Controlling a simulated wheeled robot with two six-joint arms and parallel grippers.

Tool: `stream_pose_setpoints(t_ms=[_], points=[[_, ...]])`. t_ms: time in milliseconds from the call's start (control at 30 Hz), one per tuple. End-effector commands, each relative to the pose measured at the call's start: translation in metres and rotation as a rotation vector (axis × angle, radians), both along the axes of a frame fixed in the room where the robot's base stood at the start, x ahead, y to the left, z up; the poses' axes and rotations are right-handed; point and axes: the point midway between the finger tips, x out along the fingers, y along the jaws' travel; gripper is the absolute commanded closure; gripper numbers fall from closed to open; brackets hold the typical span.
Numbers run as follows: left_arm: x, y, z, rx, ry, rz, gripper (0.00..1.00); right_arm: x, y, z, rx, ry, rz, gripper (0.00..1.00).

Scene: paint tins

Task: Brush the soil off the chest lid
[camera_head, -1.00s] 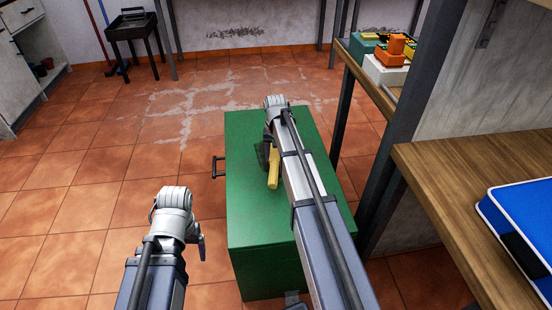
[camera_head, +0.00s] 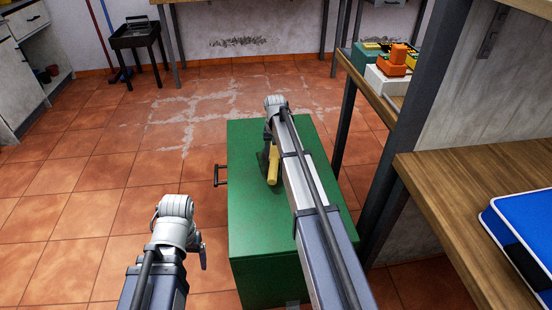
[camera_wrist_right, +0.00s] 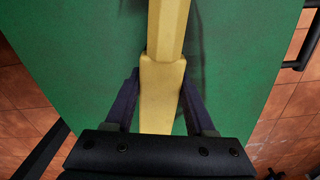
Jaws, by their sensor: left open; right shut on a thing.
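The green chest (camera_head: 250,225) stands on the floor in the middle of the head view, its lid facing up. My right gripper (camera_wrist_right: 160,80) is shut on the yellow handle of the brush (camera_wrist_right: 160,105) over the lid; the handle also shows in the head view (camera_head: 273,170). The brush's bristles are out of sight. A dark patch (camera_head: 262,158) beside the handle may be soil, shadow or part of the gripper; I cannot tell. No clear soil shows on the lid in the wrist view. My left gripper (camera_head: 203,256) is open and empty, left of the chest, mostly hidden by its wrist.
A dark handle (camera_head: 219,175) sticks out from the chest's left side. A wooden bench (camera_head: 480,180) with a blue case (camera_head: 525,225) stands close on the right, with a dark metal post beside it. The tiled floor on the left is clear.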

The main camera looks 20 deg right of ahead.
Motion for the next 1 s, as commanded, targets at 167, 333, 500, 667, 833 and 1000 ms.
stream_pose_setpoints(t_ms=[167, 333, 500, 667, 833, 1000], points=[[0.0, 0.0, 0.0, 0.0, 0.0, 0.0, 0.15, 0.002, -0.001, 0.0, 0.0, -0.001, 0.0, 1.0], [0.0, 0.0, 0.0, 0.0, 0.0, 0.0, 0.15, 0.009, -0.002, 0.0, 0.0, -0.001, 0.0, 1.0], [0.0, 0.0, 0.001, 0.0, 0.0, 0.0, 0.15, 0.023, -0.006, 0.001, 0.0, 0.0, 0.0, 1.0], [0.0, 0.0, 0.002, 0.0, 0.0, 0.0, 0.15, 0.033, -0.008, 0.002, 0.0, 0.0, 0.0, 1.0], [0.0, 0.0, 0.002, 0.0, 0.0, 0.0, 0.15, 0.033, -0.009, 0.002, 0.0, 0.0, 0.0, 1.0], [0.0, 0.0, 0.001, 0.0, 0.0, 0.0, 0.15, 0.039, -0.01, 0.001, 0.0, 0.0, 0.0, 1.0]])
